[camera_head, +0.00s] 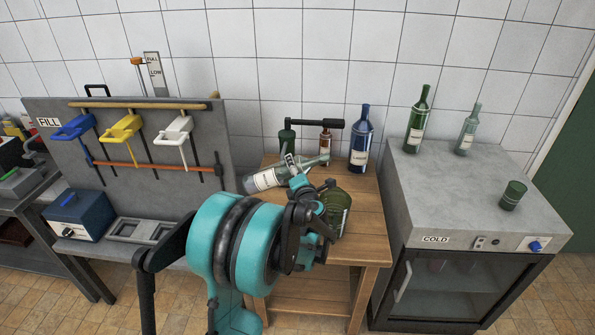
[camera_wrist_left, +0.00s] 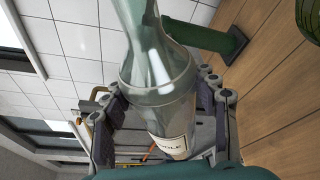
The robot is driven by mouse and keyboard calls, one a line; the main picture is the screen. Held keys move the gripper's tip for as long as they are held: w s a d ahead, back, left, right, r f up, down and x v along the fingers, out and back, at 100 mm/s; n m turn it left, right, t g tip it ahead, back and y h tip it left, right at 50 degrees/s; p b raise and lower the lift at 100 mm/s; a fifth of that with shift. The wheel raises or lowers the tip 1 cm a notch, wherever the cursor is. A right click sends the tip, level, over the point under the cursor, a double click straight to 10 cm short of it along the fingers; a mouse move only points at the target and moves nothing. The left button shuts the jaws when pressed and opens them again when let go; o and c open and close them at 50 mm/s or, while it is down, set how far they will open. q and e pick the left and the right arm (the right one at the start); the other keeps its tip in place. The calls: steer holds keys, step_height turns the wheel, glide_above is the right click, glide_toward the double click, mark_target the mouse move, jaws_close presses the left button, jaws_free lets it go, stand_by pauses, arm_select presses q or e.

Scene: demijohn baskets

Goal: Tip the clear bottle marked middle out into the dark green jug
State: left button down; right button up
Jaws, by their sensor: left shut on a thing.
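The clear bottle (camera_head: 265,179) is in my left gripper (camera_head: 295,173), above the wooden table. It leans far over, close to lying flat, its neck pointing right and slightly up. In the left wrist view the bottle (camera_wrist_left: 160,85) sits between both fingers, and its label ends in "DDLE". The dark green jug (camera_head: 338,208) stands on the table, below and right of the bottle's mouth, partly hidden by my gripper. Its edge also shows at the top right of the left wrist view (camera_wrist_left: 310,17). I cannot see any liquid leaving the bottle. My right gripper is not in view.
The cooler (camera_head: 430,190) at right carries two bottles and a green cup (camera_head: 512,195). A grey tool panel (camera_head: 140,150) stands left. The table's front right (camera_head: 370,240) is clear.

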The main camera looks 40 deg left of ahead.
arm_select(q)
steer(key=shift+s+a+f+m+b, duration=0.1)
steer(key=shift+a+f+m+b, duration=0.1)
steer(key=shift+f+m+b, duration=0.7)
steer(key=shift+a+f+m+y+p, duration=0.1)
steer(key=shift+f+m+y+p, duration=0.3)
steer(key=shift+f, duration=0.7)
steer(key=shift+f+m+y+p, duration=0.1)
steer(key=shift+f+m+y, duration=0.1)
steer(key=shift+f+m, duration=0.65)
